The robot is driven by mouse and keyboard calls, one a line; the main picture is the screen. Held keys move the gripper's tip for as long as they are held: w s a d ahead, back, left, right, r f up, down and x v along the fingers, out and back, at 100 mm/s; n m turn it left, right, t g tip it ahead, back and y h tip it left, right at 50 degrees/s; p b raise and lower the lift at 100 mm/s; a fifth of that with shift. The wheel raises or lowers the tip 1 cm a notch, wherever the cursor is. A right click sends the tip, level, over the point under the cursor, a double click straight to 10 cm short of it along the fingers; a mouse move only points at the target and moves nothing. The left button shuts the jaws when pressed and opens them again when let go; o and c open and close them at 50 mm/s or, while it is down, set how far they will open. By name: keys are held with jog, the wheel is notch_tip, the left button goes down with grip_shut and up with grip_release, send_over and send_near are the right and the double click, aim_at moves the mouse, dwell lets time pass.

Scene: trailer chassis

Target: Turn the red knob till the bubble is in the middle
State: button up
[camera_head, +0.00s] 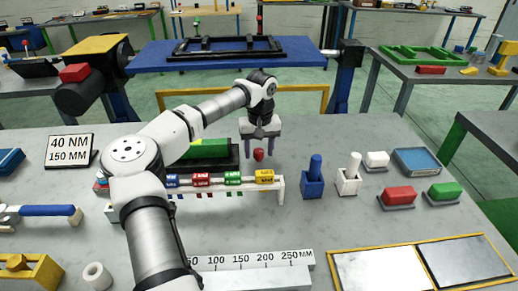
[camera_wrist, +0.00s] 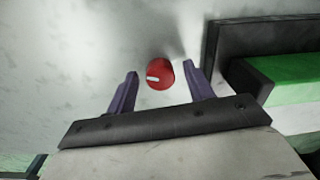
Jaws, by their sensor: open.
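The red knob (camera_head: 258,155) stands on the grey table just right of a black base with a green block (camera_head: 210,149). In the wrist view the knob (camera_wrist: 160,74) is round with a short white mark pointing left. My gripper (camera_head: 259,152) is open above it and points down. In the wrist view the fingertips of my gripper (camera_wrist: 161,71) lie on either side of the knob, with a gap on each side. I cannot tell how far above the knob they are. The green block also shows in the wrist view (camera_wrist: 285,78). I cannot make out a bubble.
A white rack with coloured tags (camera_head: 233,180) stands in front of the knob. Blue (camera_head: 312,185) and white (camera_head: 348,182) holders stand to the right. A 40 NM sign (camera_head: 69,149) is at the left. A blue bench (camera_head: 230,55) stands behind.

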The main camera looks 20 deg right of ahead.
aim_at(260, 151)
jog(key=shift+r, duration=0.15)
notch_tip(260, 151, up, 14)
jog(key=b, duration=0.2)
jog(key=shift+d+f, duration=0.15)
jog(key=shift+f, duration=0.05)
jog(key=shift+s+f, duration=0.1)
